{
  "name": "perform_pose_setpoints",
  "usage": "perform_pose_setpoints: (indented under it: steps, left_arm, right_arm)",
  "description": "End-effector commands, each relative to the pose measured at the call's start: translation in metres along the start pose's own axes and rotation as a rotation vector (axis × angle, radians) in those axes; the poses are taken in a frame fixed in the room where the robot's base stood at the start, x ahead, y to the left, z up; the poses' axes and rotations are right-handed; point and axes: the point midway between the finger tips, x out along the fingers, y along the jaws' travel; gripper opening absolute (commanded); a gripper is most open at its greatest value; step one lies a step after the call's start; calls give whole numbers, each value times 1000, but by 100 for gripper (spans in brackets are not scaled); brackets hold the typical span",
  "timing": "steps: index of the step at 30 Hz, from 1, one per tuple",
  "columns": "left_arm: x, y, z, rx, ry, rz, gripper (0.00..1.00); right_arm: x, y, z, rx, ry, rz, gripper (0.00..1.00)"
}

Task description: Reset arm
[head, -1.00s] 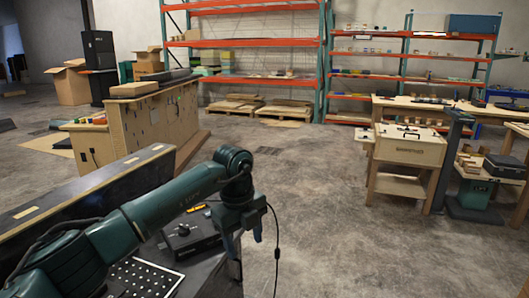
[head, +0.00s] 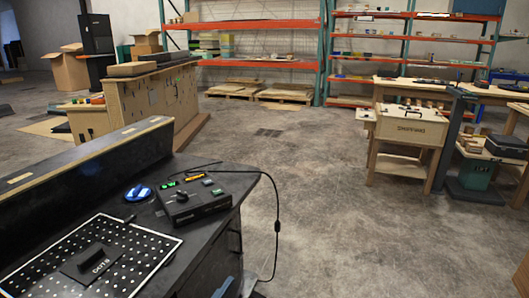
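My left arm no longer crosses the view. A small blue piece (head: 223,288) at the bottom edge, in front of the desk's cabinet, may be a fingertip of my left gripper; the rest is cut off. My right gripper is not in view. A black console (head: 195,203) with lit green and yellow parts on top sits on the dark desk (head: 215,258). A blue round object (head: 138,193) lies left of it. A black perforated board (head: 62,240) with a white border lies nearer, with a black block (head: 92,265) on it. No gripper touches these.
A dark ledge (head: 95,150) runs along the desk's back left. A black cable (head: 276,215) hangs off the desk's right side. A wooden box (head: 411,124) stands on a small stand at right. The concrete floor (head: 330,220) between is clear.

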Motion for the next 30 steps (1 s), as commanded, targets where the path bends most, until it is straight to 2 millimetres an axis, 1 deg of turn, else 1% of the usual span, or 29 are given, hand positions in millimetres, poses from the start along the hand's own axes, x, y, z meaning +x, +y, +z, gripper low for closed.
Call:
perform_pose_setpoints:
  steps: [1, 3, 6, 12, 18, 19, 20, 30]
  left_arm:
    - [-26, -10, 15, -34, -87, -73, 57]
    - [-52, -20, 27, -67, -188, -145, 57]
    - [-84, -28, 40, -104, -311, -211, 57]
    - [-138, -32, 56, -164, -508, -279, 57]
    - [-181, -26, 61, -217, -674, -300, 57]
    - [-174, -28, 54, -213, -675, -297, 57]
    - [-172, -29, 52, -211, -681, -296, 57]
    - [-162, -30, 41, -208, -790, -282, 57]
  right_arm:
    - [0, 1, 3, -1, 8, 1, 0]
    - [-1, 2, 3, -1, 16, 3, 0]
    - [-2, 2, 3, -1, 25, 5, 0]
    - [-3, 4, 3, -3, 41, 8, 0]
    - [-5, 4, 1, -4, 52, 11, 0]
    - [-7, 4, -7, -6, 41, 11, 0]
    - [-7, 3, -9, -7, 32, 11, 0]
    - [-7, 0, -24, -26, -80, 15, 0]
